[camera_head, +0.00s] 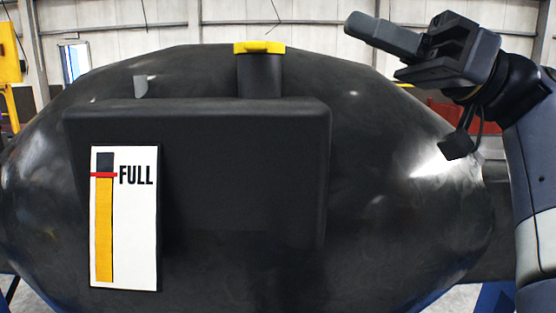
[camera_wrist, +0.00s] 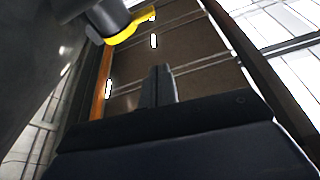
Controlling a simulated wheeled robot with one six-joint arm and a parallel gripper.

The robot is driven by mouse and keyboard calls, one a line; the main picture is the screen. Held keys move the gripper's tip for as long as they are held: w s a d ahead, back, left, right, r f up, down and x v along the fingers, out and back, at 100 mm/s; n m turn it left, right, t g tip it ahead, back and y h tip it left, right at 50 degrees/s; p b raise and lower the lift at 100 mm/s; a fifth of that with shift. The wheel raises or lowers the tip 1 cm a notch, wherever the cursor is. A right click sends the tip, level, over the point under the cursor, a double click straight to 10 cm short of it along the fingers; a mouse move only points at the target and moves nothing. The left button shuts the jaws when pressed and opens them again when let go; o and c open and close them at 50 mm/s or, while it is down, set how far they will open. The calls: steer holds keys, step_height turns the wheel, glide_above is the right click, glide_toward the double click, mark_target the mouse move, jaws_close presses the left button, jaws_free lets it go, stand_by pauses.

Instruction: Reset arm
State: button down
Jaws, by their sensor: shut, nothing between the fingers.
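My gripper (camera_head: 385,38) is at the upper right of the head view, on my raised arm, with its fingers pointing left. Its fingers are closed together and hold nothing. In the wrist view the shut fingers (camera_wrist: 158,88) stand in the middle of the picture. The gripper is apart from the large dark casting (camera_head: 400,200), above its right shoulder in the picture.
A dark box-shaped block (camera_head: 230,150) on the casting's front bears a white gauge panel (camera_head: 140,250) marked FULL. A yellow-topped dark post (camera_head: 260,70) rises behind the block; its yellow cap also shows in the wrist view (camera_wrist: 128,30). A yellow structure (camera_head: 10,60) stands far left.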

mark_target(258, 48)
steer(key=x, duration=0.3)
steer(key=b+x, duration=0.1)
steer(key=x, duration=0.5)
steer(key=shift+s+a+f, duration=0.1)
steer(key=shift+a+f, duration=0.2)
steer(key=shift+a, duration=0.05)
steer(key=shift+a+f+b, duration=0.1)
steer(key=shift+f+b, duration=1.3)
steer(key=shift+f, duration=0.2)
